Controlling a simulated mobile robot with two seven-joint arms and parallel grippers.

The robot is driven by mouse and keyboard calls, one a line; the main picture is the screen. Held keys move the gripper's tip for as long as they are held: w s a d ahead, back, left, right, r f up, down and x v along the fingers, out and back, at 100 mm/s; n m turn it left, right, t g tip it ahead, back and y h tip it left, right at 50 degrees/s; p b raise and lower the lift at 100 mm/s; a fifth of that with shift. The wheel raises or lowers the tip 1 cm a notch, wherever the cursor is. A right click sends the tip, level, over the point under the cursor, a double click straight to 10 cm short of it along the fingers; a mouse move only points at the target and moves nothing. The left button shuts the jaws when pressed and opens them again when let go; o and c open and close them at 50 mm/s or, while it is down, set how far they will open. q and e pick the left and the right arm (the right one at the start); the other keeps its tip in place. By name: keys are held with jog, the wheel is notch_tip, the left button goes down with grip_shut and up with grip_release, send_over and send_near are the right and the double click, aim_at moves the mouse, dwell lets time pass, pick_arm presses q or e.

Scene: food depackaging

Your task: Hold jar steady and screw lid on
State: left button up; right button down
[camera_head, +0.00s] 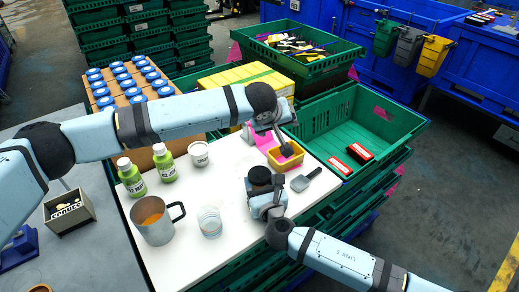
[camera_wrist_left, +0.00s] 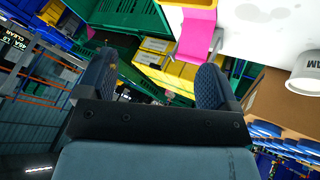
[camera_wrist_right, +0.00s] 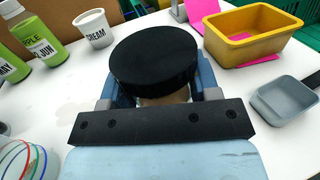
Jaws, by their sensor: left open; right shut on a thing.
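A jar (camera_wrist_right: 165,101) with a wide black lid (camera_wrist_right: 155,58) stands upright on the white table. The lid sits on top of the jar and hides most of it; I cannot tell how tightly it is on. The lid also shows in the head view (camera_head: 260,176). My right gripper (camera_head: 264,200) is shut on the jar below the lid, one finger on each side in the right wrist view. My left gripper (camera_head: 278,131) is open and empty, beyond the jar near the yellow tub. Its spread fingers show in the left wrist view (camera_wrist_left: 152,88).
A yellow tub (camera_wrist_right: 249,50) and a grey scoop (camera_wrist_right: 282,98) are right of the jar. A white cream pot (camera_head: 198,154), two green bottles, a steel jug (camera_head: 154,222) and a glass (camera_head: 210,222) stand left. A green crate (camera_head: 319,112) adjoins the table's right edge.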

pick_arm(q)
jog(key=w+d+r+m+t+h, duration=0.1)
jog(key=d+r+m+t+h, duration=0.1)
jog(key=d+r+m+h, duration=0.3)
jog(key=w+d+r+m+t+h, duration=0.1)
jog(key=d+r+m+t+h, duration=0.1)
jog(key=r+m+h, duration=0.3)
jog(key=s+d+r+m+g+h, duration=0.4)
jog(key=s+m+g, duration=0.5)
jog(key=m, duration=0.3)
jog(key=m+g+y, duration=0.2)
jog(key=m+y, duration=1.1)
jog(key=y, duration=0.4)
send_over(259, 173)
jog(key=f, duration=1.4)
jog(key=shift+s+d+f, duration=0.2)
jog(key=shift+f, duration=0.05)
jog(key=shift+w+a+y, duration=0.1)
jog(key=shift+a+y, duration=0.05)
jog(key=shift+y, duration=0.15)
jog(key=shift+f, duration=0.1)
jog(key=shift+f, duration=3.95)
